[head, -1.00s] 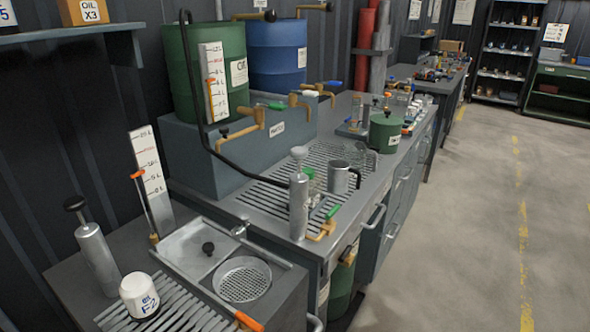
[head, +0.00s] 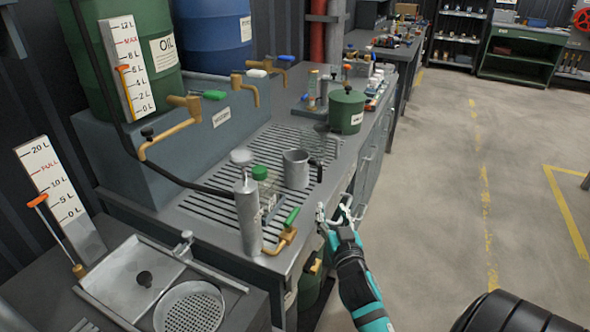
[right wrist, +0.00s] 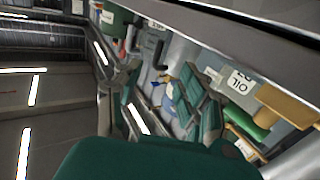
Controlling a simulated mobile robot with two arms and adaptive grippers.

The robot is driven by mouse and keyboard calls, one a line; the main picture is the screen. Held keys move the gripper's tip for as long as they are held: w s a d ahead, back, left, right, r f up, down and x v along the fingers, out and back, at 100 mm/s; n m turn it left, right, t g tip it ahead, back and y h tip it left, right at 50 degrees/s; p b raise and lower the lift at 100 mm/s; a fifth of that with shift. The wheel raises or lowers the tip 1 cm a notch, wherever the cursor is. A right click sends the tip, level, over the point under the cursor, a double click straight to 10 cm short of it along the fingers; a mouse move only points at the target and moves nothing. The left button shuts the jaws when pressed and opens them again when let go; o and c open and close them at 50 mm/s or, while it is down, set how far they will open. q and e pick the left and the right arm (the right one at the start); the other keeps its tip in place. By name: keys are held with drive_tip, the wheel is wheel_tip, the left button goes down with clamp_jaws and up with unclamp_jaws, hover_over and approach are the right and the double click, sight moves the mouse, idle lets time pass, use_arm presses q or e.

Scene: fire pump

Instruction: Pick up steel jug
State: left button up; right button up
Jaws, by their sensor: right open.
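The steel jug (head: 296,169) stands upright on the slatted drain grate of the workbench in the head view, its dark handle on the right side. My right gripper (head: 334,210) is open and empty beside the bench's front edge. It is to the right of the jug and nearer to me, apart from it. My left gripper is not in view.
A steel pump cylinder (head: 248,215) and a green-handled brass tap (head: 287,232) stand at the bench's near corner, left of my right gripper. A green can (head: 346,111) stands farther back.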

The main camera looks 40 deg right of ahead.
approach(320, 179)
drive_tip(key=x, duration=0.4)
drive_tip(key=shift+f+p, duration=0.2)
drive_tip(key=shift+p, duration=0.1)
drive_tip(key=x, duration=0.4)
drive_tip(key=shift+w+d+r+p, duration=0.2)
drive_tip(key=shift+w+r+p, duration=0.05)
drive_tip(key=shift+p, duration=0.15)
drive_tip(key=shift+w+d+f, duration=0.1)
drive_tip(key=shift+w+d, duration=0.15)
drive_tip(key=shift+w, duration=0.25)
drive_tip(key=shift+s, duration=0.1)
clamp_jaws()
